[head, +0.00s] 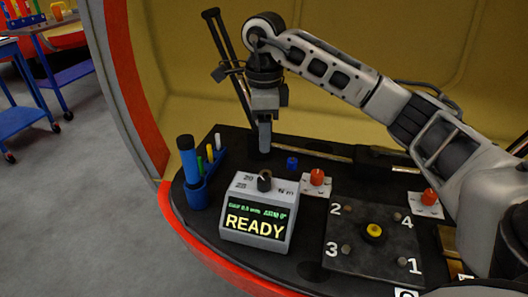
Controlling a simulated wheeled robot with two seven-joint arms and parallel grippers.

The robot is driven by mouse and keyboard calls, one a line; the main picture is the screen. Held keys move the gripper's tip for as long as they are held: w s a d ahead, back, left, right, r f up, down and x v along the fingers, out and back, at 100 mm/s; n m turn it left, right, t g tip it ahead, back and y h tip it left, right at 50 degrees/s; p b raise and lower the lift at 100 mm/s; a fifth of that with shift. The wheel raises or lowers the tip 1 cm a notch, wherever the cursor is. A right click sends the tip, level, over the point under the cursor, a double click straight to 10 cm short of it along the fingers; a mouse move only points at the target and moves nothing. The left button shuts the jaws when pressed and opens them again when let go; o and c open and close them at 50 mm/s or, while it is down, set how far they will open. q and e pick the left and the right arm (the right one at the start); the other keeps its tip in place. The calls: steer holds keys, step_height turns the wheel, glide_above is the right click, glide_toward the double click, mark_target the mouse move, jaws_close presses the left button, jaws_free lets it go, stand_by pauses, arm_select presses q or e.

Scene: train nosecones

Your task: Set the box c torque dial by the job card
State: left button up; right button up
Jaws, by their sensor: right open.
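A light grey box (258,213) with a dark dial (264,180) on its top stands near the front edge of the dark bench. Scale numbers around the dial look like 20 and 25, with Nm at the right. Its screen (254,219) reads READY in large yellow letters, under small green text that I cannot read surely. No letter c and no job card can be made out. My right gripper (264,138) is open, points down and is behind and above the dial, apart from it. My left gripper is not in view.
A blue holder (205,190) with pen-like tools stands left of the box. Two orange-red knobs (317,177) (429,196) sit on white plates. A dark plate (345,262) numbered 1 to 4 has a yellow knob. A small blue piece (292,163) lies behind the box.

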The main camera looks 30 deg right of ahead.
steer(key=shift+r, duration=1.45)
steer(key=shift+a+f, duration=0.1)
